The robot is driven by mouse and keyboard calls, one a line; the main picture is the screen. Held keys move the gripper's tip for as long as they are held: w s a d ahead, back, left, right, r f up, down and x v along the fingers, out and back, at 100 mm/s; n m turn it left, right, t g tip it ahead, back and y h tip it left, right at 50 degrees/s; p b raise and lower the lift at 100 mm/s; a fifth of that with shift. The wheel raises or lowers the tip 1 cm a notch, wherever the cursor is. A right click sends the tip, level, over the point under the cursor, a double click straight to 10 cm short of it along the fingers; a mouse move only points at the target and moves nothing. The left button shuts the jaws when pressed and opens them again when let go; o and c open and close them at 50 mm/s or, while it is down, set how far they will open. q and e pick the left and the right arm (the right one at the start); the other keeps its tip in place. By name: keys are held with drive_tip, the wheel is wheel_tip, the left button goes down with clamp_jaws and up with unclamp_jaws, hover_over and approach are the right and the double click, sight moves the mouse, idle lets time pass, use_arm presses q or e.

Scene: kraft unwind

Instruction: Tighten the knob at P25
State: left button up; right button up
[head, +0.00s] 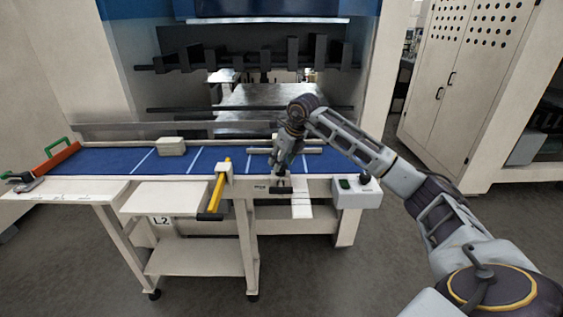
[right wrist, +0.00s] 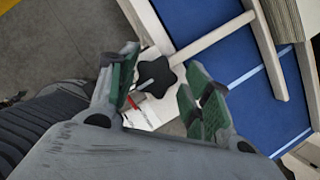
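A black star-shaped knob (right wrist: 168,57) shows in the right wrist view, with a grey-white stem or bar across it. My right gripper (right wrist: 160,82) is open, with one green-padded finger on each side of the knob. The knob appears between or just beyond the fingertips, and I see no clear contact. In the head view my right gripper (head: 281,182) points down at the front edge of the blue table (head: 112,160) and hides most of the knob. A small label nearby (head: 260,188) is too small to read. My left gripper is not in view.
A yellow-handled bar (head: 219,188) crosses the table edge left of my right gripper. A grey-white block (head: 171,146) lies on the table. A control box (head: 357,193) stands to the right. A red-orange bar with a green handle (head: 56,158) is far left.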

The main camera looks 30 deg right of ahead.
drive_tip(key=shift+o, duration=1.1)
drive_tip(key=shift+f, duration=0.15)
drive_tip(key=shift+s, duration=0.1)
drive_tip(key=a+v, duration=0.1)
drive_tip(key=v, duration=1.1)
drive_tip(key=shift+d, duration=0.45)
drive_tip(key=shift+f, duration=0.1)
